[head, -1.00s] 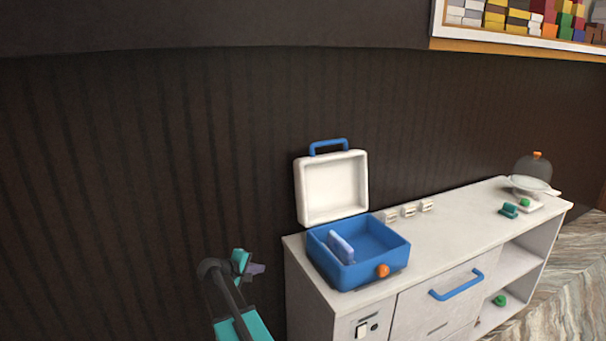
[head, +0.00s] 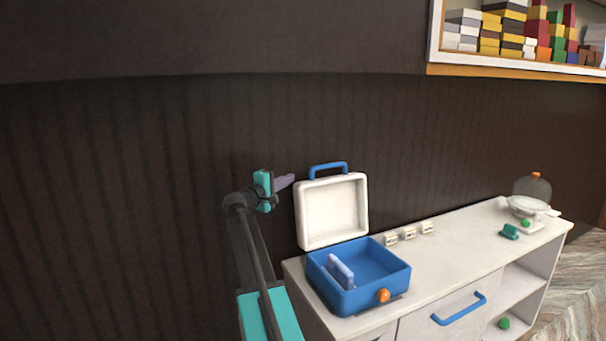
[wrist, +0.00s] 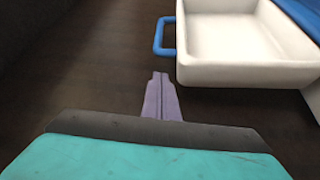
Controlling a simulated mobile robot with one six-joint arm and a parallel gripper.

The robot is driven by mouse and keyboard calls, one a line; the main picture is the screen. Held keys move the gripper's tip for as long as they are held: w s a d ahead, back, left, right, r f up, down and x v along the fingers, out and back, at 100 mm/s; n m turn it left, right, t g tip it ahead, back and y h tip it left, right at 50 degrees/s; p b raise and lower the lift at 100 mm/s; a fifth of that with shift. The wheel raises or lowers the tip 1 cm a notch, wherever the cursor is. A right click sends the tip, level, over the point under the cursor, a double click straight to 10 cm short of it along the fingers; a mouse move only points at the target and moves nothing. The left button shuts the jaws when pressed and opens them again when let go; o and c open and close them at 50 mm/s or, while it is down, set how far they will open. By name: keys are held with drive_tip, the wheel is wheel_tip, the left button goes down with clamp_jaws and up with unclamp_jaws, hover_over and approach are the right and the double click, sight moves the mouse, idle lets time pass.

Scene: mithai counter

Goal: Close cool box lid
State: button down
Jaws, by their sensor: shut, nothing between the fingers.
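The cool box (head: 370,262) is a blue tub on the left end of the white counter. Its white lid (head: 333,212) stands open and upright at the back, with a blue handle (head: 328,169) on its top edge. A light blue slab (head: 341,272) stands inside the tub. My gripper (head: 288,181) is shut and empty, just left of the lid's top and apart from it. In the wrist view the purple fingers (wrist: 160,82) are together, below and left of the lid's handle (wrist: 164,36) and the white lid (wrist: 235,45).
The counter (head: 450,247) has a drawer with a blue handle (head: 459,309) and open shelves. A green block (head: 509,231) and a domed scale (head: 528,204) are at the right. A dark wall is behind.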

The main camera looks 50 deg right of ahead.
drive_tip(key=shift+d, duration=0.15)
drive_tip(key=d+p, duration=0.1)
drive_tip(key=d, duration=0.1)
drive_tip(key=w+d+p, duration=0.1)
drive_tip(key=d, duration=0.2)
drive_tip(key=d+p, duration=0.1)
drive_tip(key=d, duration=0.2)
drive_tip(key=shift+w+d+r, duration=0.1)
drive_tip(key=shift+w+d, duration=0.1)
drive_tip(key=shift+d, duration=0.05)
drive_tip(key=shift+d+p, duration=0.4)
drive_tip(key=shift+d, duration=0.15)
drive_tip(key=shift+s, duration=0.1)
